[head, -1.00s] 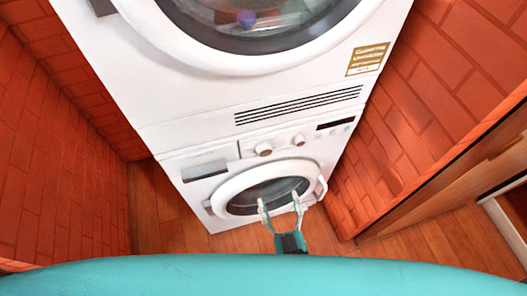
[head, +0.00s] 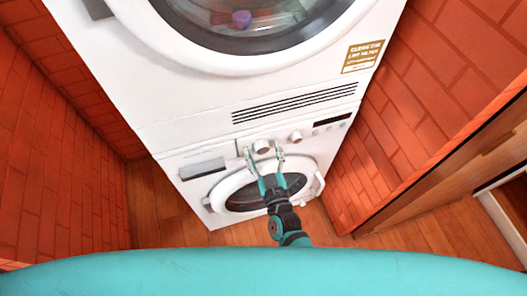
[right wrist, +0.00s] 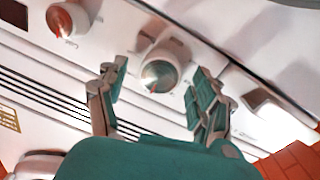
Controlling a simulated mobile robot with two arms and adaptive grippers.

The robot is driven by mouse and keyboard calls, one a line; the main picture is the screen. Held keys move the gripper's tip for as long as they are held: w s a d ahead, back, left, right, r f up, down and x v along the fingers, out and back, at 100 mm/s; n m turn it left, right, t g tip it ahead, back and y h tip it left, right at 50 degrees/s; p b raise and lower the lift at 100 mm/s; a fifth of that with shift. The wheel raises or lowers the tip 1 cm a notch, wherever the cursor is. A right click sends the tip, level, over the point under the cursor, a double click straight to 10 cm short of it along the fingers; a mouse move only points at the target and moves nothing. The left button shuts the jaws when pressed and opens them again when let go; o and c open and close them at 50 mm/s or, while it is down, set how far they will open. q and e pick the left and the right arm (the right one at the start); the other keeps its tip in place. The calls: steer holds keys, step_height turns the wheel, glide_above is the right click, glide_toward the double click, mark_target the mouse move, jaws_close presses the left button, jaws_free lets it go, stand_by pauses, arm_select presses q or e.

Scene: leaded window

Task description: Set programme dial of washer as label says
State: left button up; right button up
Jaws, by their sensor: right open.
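The washer (head: 228,176) is the lower of two stacked white machines. Its panel has two round knobs: a left dial (head: 262,147) and a right dial (head: 296,137). My right gripper (head: 264,151) is open, its fingers on either side of the left dial. In the right wrist view this dial (right wrist: 160,73) shows between the spread fingers with gaps on both sides, a reddish mark on its face. The other dial (right wrist: 68,19) shows at upper left there. Print around the dials is too blurred to read. My left gripper is not in view.
The upper machine (head: 190,110) bears a gold and white label (head: 362,56); its wording is hard to read. The washer's round door (head: 221,189) lies below the dials, with a display (head: 332,119) at the panel's right. Brick walls stand close on both sides.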

steer(key=c, duration=1.2)
